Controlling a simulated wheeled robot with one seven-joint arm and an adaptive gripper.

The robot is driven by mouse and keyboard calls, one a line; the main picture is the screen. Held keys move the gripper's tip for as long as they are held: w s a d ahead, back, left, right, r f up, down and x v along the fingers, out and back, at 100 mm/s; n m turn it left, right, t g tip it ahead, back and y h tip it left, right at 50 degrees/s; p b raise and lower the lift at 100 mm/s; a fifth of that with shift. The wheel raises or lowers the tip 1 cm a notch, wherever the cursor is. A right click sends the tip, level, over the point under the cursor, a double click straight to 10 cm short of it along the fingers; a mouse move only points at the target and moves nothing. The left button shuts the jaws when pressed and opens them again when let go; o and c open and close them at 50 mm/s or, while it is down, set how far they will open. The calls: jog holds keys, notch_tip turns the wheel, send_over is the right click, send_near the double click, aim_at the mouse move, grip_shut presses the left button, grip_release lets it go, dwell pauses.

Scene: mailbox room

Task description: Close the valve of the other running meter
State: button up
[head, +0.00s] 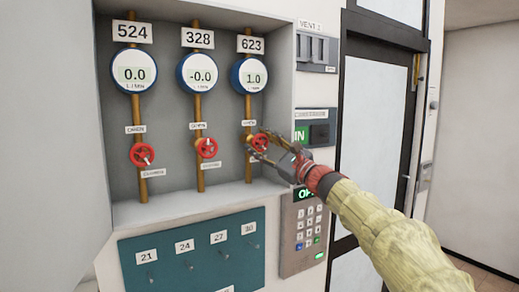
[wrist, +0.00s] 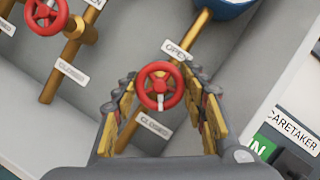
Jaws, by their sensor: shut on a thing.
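Meter 623 (head: 250,75) reads 1.0, meter 328 (head: 196,73) reads -0.0 and meter 524 (head: 134,71) reads 0.0. Below meter 623 is its red valve wheel (head: 259,143), between an OPEN label above and a CLOSED label below; the wheel also shows in the wrist view (wrist: 161,86). My gripper (head: 262,148) is shut on this wheel, with its yellow-padded fingers on both sides in the wrist view (wrist: 161,95). The wheel's white mark points downward in the wrist view. My fingers partly cover the wheel in the head view.
Red wheels of meter 328 (head: 207,147) and meter 524 (head: 142,154) sit to the left on brown pipes. The open cabinet door (head: 50,140) is at far left. A teal key board (head: 190,255) is below; a keypad (head: 305,225) and glass door (head: 370,130) are right.

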jog(key=shift+w+f+m+t+h+b, duration=0.1)
jog(key=shift+f+m+t+h+b, duration=0.15)
jog(key=shift+m+t, duration=0.45)
jog(key=o, duration=1.2)
jog(key=shift+r, duration=0.2)
jog(key=v, duration=1.2)
jog(key=shift+d, duration=0.1)
